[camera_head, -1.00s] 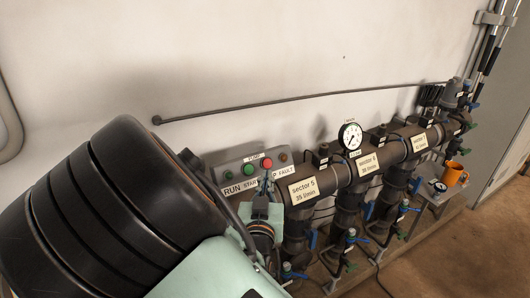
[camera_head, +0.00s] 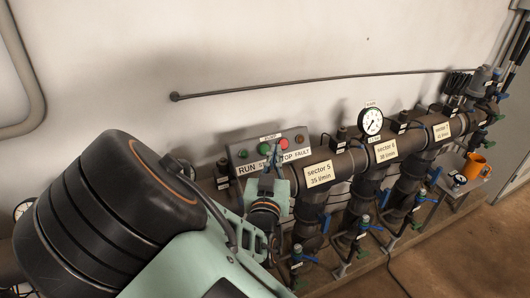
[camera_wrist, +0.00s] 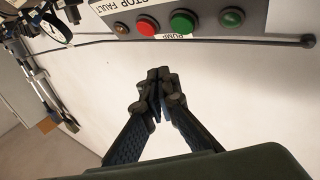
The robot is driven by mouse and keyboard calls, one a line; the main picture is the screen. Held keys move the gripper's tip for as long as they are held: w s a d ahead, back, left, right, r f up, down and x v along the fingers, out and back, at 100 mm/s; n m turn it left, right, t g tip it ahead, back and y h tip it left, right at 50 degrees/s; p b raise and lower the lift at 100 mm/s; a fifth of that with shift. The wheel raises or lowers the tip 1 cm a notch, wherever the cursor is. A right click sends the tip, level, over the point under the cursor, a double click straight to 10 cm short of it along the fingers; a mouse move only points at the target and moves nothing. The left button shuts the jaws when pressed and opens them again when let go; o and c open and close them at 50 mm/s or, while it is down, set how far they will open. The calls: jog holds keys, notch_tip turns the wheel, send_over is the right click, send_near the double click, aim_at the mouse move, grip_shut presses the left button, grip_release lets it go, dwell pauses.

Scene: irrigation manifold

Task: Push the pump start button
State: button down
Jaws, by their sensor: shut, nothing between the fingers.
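The pump control box (camera_head: 252,171) is a grey panel on the manifold against the wall. Its green start button (camera_head: 264,148) sits between the RUN lamp (camera_head: 243,153) and the red stop button (camera_head: 282,145). In the wrist view the green button (camera_wrist: 183,21) is bright and unobstructed at the top, beside the red button (camera_wrist: 147,25). My gripper (camera_head: 274,152) is in front of the panel and partly hides the START label. In the wrist view my gripper (camera_wrist: 157,83) is shut and empty, its tips appearing below the box and apart from the buttons.
The FAULT lamp (camera_head: 298,139) is at the panel's right end. Right of the box run thick pipes with sector labels (camera_head: 318,174), a pressure gauge (camera_head: 370,121) and blue-handled valves. An orange mug (camera_head: 474,166) stands on a small table. The wall above is mostly bare.

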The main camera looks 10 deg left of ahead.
aim_at(268, 152)
jog(key=shift+w+a+f+b, duration=0.35)
jog(key=shift+w+a+f, duration=0.1)
jog(key=shift+w, duration=0.15)
jog(key=shift+w+a+f+b, duration=0.35)
jog(key=shift+w+f, duration=0.1)
jog(key=shift+w, duration=0.2)
jog(key=shift+w+a+f+b, duration=0.35)
jog(key=shift+w+a+f, duration=0.1)
jog(key=shift+w, duration=0.15)
jog(key=shift+w, duration=0.1)
jog(key=shift+w+a+f+b, duration=0.2)
jog(key=shift+b, duration=0.15)
jog(key=shift+w+a+f+b, duration=0.25)
jog(key=shift+w+b, duration=0.1)
jog(key=shift+w, duration=0.05)
dwell(0.9)
dwell(0.3)
jog(key=shift+s+d+r+p, duration=0.3)
jog(key=shift+s+d+r, duration=0.2)
jog(key=shift+s, duration=0.2)
jog(key=s+d+r+p, duration=0.2)
jog(key=s, duration=0.1)
jog(key=shift+s+d+r, duration=0.2)
jog(key=shift+s, duration=0.1)
